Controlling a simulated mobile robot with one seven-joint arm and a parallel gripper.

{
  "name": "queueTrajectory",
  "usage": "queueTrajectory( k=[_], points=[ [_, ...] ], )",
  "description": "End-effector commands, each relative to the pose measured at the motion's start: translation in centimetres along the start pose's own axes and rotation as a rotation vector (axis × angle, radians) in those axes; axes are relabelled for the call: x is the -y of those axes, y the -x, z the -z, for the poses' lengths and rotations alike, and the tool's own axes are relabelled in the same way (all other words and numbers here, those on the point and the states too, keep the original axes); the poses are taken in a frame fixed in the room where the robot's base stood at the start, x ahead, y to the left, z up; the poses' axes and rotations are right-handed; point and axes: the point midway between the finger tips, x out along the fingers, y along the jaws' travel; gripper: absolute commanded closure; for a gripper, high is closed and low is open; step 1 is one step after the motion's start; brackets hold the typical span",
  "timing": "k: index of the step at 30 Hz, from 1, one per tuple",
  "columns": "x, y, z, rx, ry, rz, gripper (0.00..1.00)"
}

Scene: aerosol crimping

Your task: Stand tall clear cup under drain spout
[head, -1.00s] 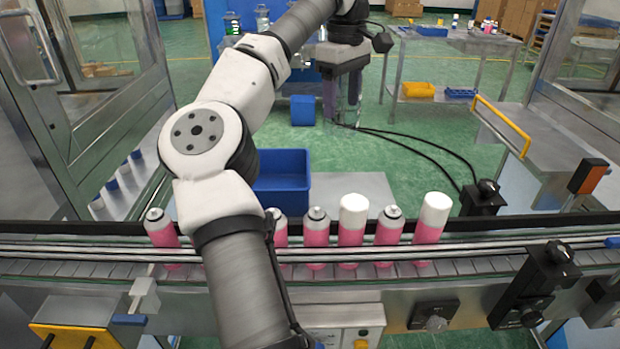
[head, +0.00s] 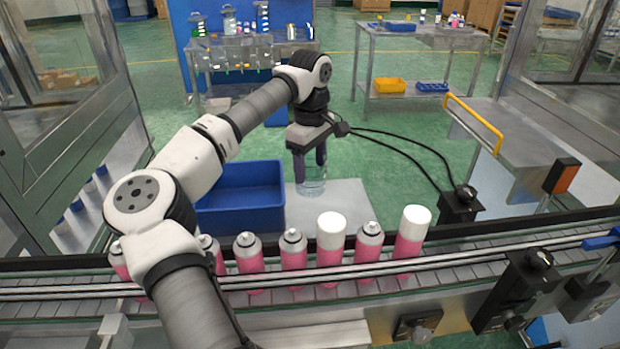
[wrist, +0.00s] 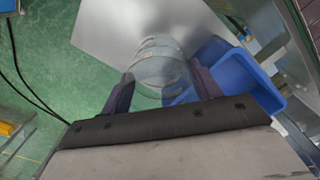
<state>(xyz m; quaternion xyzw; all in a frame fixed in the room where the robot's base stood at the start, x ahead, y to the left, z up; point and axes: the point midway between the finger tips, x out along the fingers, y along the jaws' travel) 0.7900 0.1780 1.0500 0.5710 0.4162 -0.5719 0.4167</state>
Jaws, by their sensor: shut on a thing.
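My gripper (head: 310,178) points down beyond the conveyor, its two dark fingers shut on a tall clear cup (head: 313,184). The cup looks empty and roughly upright, its lower part showing against the grey tabletop (head: 350,200) right of the blue bin. In the wrist view the clear cup (wrist: 158,65) sits between the fingers of my gripper (wrist: 160,92). I cannot tell whether its base touches the tabletop. A far bench (head: 250,50) has several small tap-like fittings along its front; I cannot tell which, if any, is the drain spout.
A blue bin (head: 240,200) stands close left of the cup. Pink cans (head: 293,255), some white-capped, line the conveyor (head: 450,262) in front. Black cables run to a black box (head: 460,205) at right. A steel table (head: 420,40) stands behind. Green floor lies open between.

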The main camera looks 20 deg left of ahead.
Motion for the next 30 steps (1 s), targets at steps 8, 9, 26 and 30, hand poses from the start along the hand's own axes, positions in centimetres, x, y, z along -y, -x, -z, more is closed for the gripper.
queueTrajectory(
  k=[8,9,26,30],
  points=[
    [0.0,-2.2,0.0,0.001,0.0,0.001,0.59],
    [0.0,-2.8,0.0,0.002,0.0,0.001,0.59],
    [0.0,-5.6,0.0,-0.001,0.0,0.0,0.35],
    [0.0,-5.5,0.0,-0.001,0.0,0.0,0.17]
  ],
)
